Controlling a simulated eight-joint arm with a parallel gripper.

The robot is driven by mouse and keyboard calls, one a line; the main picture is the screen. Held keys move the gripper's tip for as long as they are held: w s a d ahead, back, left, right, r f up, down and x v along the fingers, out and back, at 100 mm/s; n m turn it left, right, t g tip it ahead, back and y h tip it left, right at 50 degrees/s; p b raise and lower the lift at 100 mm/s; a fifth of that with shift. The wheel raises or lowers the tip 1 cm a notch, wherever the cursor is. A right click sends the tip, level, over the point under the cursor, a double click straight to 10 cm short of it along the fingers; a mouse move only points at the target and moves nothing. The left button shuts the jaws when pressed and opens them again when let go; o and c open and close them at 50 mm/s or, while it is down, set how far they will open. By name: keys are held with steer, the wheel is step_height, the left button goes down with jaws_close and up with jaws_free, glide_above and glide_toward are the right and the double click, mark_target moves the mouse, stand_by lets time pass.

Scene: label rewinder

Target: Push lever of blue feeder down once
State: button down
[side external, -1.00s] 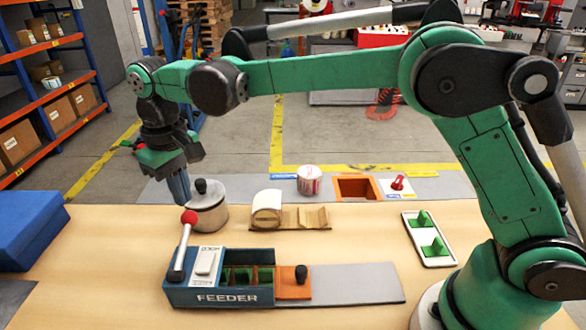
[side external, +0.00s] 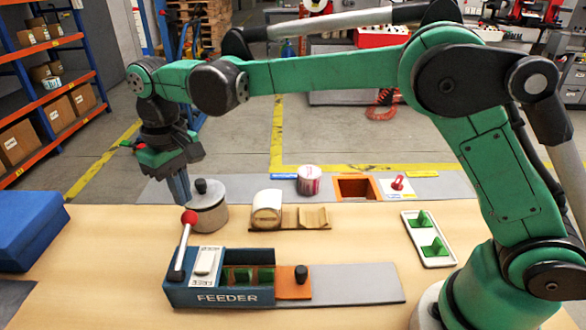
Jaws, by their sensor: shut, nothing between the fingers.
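The blue feeder (side external: 222,296) sits on the wooden table at the front, with "FEEDER" on its front face. Its lever (side external: 185,244) stands at the left end, close to upright and leaning slightly right, topped by a red ball (side external: 189,217). Green pieces show inside the feeder, and an orange slide with a black knob (side external: 301,274) is at its right end. My gripper (side external: 180,198) is shut and empty, pointing down, a little above and behind the red ball in the picture. Whether the fingertips touch anything cannot be told.
A lidded metal pot (side external: 209,214) stands just right of my gripper. A wooden holder with a roll (side external: 267,210), a white-red roll (side external: 309,181), an orange frame (side external: 358,189) and a white tray with green pieces (side external: 429,240) lie further right. A blue box (side external: 27,231) is at left.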

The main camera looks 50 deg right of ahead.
mark_target(187, 212)
steer(key=shift+f, duration=0.15)
steer(key=shift+f, duration=1.85)
steer(key=shift+r, duration=0.1)
step_height(187, 212, up, 11)
stand_by(0.6)
